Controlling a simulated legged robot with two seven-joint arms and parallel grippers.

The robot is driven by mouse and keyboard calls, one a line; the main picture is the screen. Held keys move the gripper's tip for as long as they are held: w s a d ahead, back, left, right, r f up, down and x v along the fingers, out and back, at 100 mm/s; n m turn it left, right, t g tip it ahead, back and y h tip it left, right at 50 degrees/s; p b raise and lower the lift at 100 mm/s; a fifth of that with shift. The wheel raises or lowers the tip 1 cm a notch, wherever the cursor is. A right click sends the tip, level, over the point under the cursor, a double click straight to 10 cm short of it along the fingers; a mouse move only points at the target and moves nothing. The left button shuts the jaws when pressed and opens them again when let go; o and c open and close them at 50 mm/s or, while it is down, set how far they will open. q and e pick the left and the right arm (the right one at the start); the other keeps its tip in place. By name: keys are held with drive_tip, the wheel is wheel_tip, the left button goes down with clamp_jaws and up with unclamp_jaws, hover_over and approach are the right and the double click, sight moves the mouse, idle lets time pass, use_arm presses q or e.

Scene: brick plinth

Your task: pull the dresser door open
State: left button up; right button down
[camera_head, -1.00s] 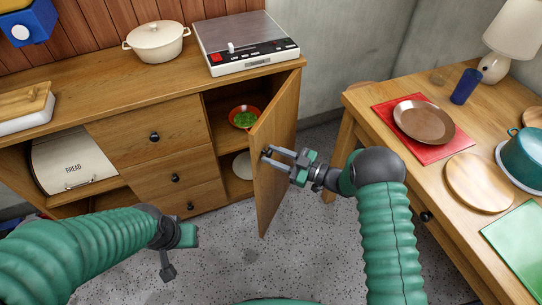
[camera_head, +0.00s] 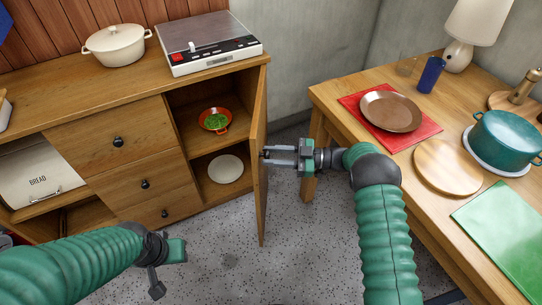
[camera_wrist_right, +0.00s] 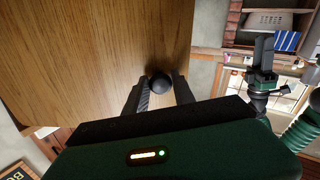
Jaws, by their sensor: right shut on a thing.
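The dresser (camera_head: 95,124) is a wooden cabinet with drawers on its front. Its door (camera_head: 261,190) is hinged at the right end and stands wide open, seen nearly edge-on in the head view. My right gripper (camera_head: 270,155) is at the door's outer face. In the right wrist view the fingers of the right gripper (camera_wrist_right: 160,92) are on both sides of a dark round knob (camera_wrist_right: 160,82) on the wooden door (camera_wrist_right: 95,60). My left gripper (camera_head: 165,275) hangs over the floor in front of the drawers, holding nothing visible; its jaw gap is unclear.
The open compartment shows a red bowl (camera_head: 215,121) with green food above a white plate (camera_head: 225,169). A wooden table (camera_head: 325,95) stands right, beside my right arm, with a red mat and a teal pot (camera_head: 505,137). Speckled floor (camera_head: 230,260) is free.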

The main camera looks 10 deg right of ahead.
drive_tip(key=c, duration=1.1)
unclamp_jaws()
drive_tip(key=shift+o, duration=0.2)
drive_tip(key=s+a+r+p, duration=0.1)
drive_tip(key=s+r+p, duration=0.1)
drive_tip(key=s, duration=0.6)
drive_tip(key=s+a+r+p, duration=0.1)
drive_tip(key=s+r+p, duration=0.2)
drive_tip(key=s, duration=0.4)
drive_tip(key=shift+s+a+p, duration=0.15)
drive_tip(key=shift+s+p, duration=0.15)
drive_tip(key=shift+s, duration=0.05)
drive_tip(key=shift+c, duration=0.4)
